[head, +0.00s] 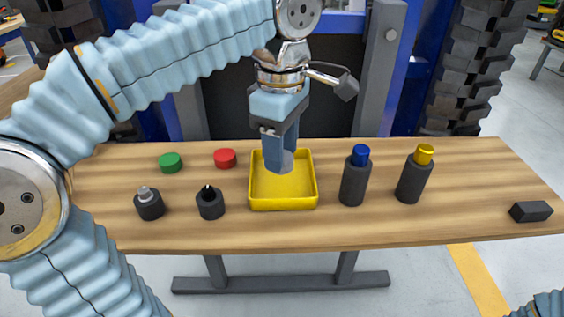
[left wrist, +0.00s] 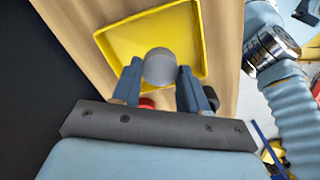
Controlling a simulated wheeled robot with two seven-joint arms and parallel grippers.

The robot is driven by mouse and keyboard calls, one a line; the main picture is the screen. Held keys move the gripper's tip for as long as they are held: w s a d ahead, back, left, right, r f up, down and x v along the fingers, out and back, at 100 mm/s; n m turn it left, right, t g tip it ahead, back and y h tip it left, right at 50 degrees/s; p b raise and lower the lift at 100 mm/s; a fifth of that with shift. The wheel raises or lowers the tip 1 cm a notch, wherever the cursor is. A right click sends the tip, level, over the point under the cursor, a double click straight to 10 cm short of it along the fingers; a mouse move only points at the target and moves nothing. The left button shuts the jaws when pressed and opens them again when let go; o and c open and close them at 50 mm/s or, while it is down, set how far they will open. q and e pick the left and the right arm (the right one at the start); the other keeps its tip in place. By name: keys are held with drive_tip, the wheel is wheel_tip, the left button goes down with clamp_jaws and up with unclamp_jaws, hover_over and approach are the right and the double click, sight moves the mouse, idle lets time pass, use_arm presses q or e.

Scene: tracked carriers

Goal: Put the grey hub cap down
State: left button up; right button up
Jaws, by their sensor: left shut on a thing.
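The grey hub cap (head: 287,160) is between the fingers of my left gripper (head: 280,165), which is shut on it. The cap is over the yellow tray (head: 283,204); I cannot tell how much gap there is between it and the tray floor. In the left wrist view the round grey cap (left wrist: 160,67) shows between the two blue fingertips (left wrist: 158,76), with the yellow tray (left wrist: 130,42) beyond it. The tray looks empty. My right gripper is out of view.
On the wooden table (head: 300,233), a green cap (head: 170,162) and a red cap (head: 225,158) lie left of the tray, behind two short dark posts (head: 149,205) (head: 210,205). Dark cylinders with blue (head: 354,184) and yellow (head: 413,182) tops stand right. A dark block (head: 530,211) lies far right.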

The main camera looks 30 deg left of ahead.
use_arm(q)
drive_tip(key=shift+w+f, duration=0.15)
drive_tip(key=shift+f, duration=0.8)
drive_tip(key=shift+w+f, duration=0.15)
drive_tip(key=shift+f, duration=0.8)
drive_tip(key=shift+f+b, duration=0.15)
drive_tip(key=shift+b, duration=0.2)
drive_tip(key=o, duration=1)
drive_tip(key=shift+o, duration=0.2)
drive_tip(key=shift+r, duration=0.35)
wheel_tip(320, 180, up, 12)
drive_tip(key=p, duration=0.3)
drive_tip(key=shift+f, duration=0.2)
